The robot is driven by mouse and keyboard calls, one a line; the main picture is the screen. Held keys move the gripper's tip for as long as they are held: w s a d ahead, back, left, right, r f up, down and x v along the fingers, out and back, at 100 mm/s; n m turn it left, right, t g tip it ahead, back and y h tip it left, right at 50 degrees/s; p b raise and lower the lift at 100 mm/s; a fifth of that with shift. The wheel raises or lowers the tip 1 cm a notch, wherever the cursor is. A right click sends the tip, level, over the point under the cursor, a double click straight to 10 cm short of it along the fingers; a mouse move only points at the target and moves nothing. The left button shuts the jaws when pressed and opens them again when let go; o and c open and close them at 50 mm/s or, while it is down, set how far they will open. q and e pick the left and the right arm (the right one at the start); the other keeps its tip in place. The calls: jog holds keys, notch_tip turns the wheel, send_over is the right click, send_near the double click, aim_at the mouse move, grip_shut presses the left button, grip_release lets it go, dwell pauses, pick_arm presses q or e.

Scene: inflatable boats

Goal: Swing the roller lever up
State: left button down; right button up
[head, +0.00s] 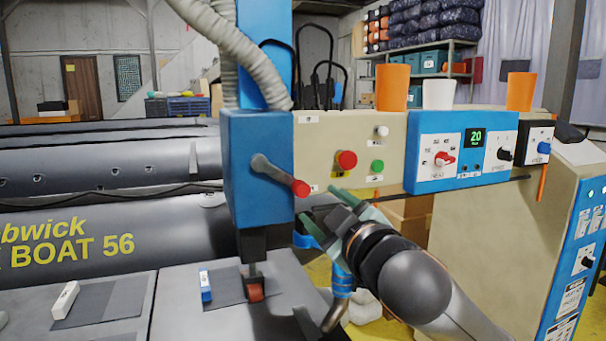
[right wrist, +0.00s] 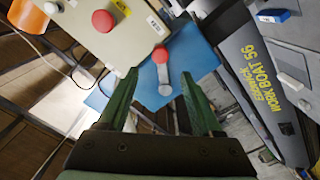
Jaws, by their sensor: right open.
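The roller lever (head: 280,175) is a grey arm with a red knob on the front of a blue housing (head: 258,130). It slopes down to the right, knob end lowest. My right gripper (head: 320,204) is open and empty, just below and right of the knob. In the right wrist view, the lever (right wrist: 163,72) shows ahead, between the green fingertips of my right gripper (right wrist: 160,74), with no visible contact. A red roller (head: 256,292) sits under the housing, low over the grey fabric. My left gripper is not in view.
A beige panel (head: 325,135) with red, green and white buttons stands right of the lever, close behind my gripper. The dark boat tube (head: 160,235) lies left.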

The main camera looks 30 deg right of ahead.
aim_at(303, 191)
jog(key=p+x, duration=0.7)
jog(key=x, duration=0.2)
jog(key=shift+w, duration=0.35)
grip_shut()
dwell(0.4)
dwell(1.0)
